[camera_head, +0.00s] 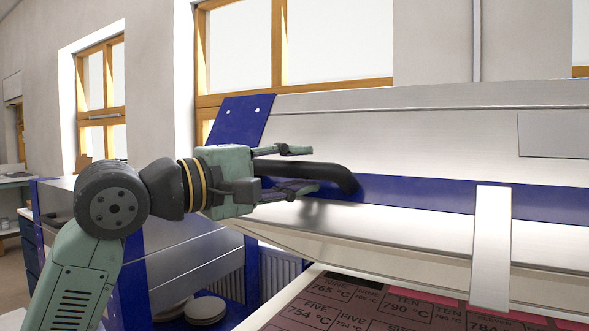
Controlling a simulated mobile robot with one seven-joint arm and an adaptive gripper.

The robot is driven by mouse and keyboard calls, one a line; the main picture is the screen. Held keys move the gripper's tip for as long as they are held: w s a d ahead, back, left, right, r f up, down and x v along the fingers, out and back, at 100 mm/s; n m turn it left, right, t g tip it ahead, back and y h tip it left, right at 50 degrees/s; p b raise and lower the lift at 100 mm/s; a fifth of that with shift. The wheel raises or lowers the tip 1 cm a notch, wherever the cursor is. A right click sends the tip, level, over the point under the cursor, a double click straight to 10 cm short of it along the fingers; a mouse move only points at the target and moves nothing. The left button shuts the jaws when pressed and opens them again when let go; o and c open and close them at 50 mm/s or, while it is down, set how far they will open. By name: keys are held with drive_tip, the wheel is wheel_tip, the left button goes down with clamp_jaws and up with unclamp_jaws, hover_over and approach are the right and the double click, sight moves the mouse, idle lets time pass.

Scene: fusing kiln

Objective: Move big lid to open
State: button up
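The big lid (420,125) is a silver metal cover with a blue band, filling the right of the head view. It is tilted, its front edge raised above the kiln bed (365,300), so a gap shows beneath it. A black curved handle (335,176) sticks out of the blue band. My gripper (306,169) is at the handle, coming from the left. Its fingers are spread, one above and one below the handle, with a visible gap under the upper finger. Whether the lower finger touches the handle is unclear.
Dark and pink tiles (410,305) printed with temperatures lie on the bed under the lid. A silver bracket (491,245) hangs over the lid's front. Round discs (204,309) sit low behind my arm. A workbench (12,181) stands far left, with open floor before it.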

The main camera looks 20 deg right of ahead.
clamp_jaws()
drive_tip(key=shift+r, duration=0.15)
idle(0.4)
